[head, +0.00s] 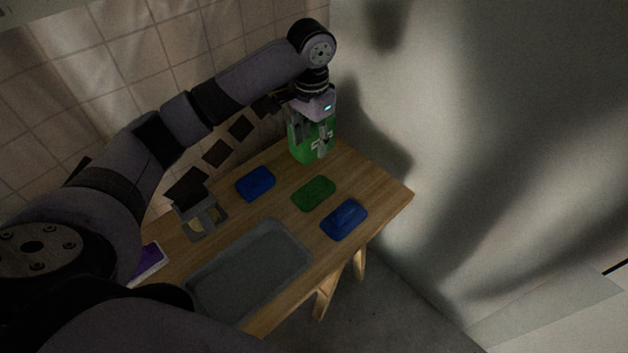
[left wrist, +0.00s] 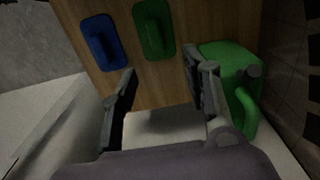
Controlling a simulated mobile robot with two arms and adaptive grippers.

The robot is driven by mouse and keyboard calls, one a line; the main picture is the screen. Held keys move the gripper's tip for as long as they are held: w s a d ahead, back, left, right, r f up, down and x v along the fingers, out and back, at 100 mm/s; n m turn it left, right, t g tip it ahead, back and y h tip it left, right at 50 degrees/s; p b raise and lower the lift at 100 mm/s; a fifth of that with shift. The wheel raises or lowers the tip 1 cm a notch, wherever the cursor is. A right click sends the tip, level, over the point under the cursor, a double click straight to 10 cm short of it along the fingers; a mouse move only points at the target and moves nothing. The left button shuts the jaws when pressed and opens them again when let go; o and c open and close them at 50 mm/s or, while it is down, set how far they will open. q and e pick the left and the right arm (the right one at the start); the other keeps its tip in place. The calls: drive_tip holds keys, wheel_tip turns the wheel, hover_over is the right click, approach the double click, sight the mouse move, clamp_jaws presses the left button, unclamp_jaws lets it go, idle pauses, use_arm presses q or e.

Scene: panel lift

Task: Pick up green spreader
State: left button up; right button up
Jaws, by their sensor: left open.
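The green spreader (head: 314,193) lies flat on the wooden table between two blue ones. In the left wrist view the green spreader (left wrist: 153,30) shows a raised handle, beyond the fingertips. My left gripper (head: 318,143) points down near the table's far right end, in front of a green jug in the head view. Its fingers (left wrist: 163,82) are apart with nothing between them, and it is clear of the spreader. My right gripper is not in view.
Blue spreaders (head: 256,183) (head: 344,219) lie on both sides of the green one. The green jug (head: 302,151) stands beside my left gripper, close to one finger. A grey tray (head: 250,268) and a grey holder (head: 200,217) are nearer. Walls stand behind and right.

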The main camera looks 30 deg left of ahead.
use_arm(q)
hover_over(313, 185)
drive_tip(key=f, duration=0.5)
drive_tip(key=shift+a+f, duration=0.2)
drive_tip(key=shift+f, duration=0.2)
wheel_tip(313, 185, down, 3)
drive_tip(key=shift+w, duration=0.15)
drive_tip(key=shift+f, duration=0.85)
drive_tip(key=f, duration=0.4)
drive_tip(key=shift+d+f, duration=0.2)
drive_tip(key=shift+f, duration=0.25)
drive_tip(key=c, duration=0.6)
clamp_jaws()
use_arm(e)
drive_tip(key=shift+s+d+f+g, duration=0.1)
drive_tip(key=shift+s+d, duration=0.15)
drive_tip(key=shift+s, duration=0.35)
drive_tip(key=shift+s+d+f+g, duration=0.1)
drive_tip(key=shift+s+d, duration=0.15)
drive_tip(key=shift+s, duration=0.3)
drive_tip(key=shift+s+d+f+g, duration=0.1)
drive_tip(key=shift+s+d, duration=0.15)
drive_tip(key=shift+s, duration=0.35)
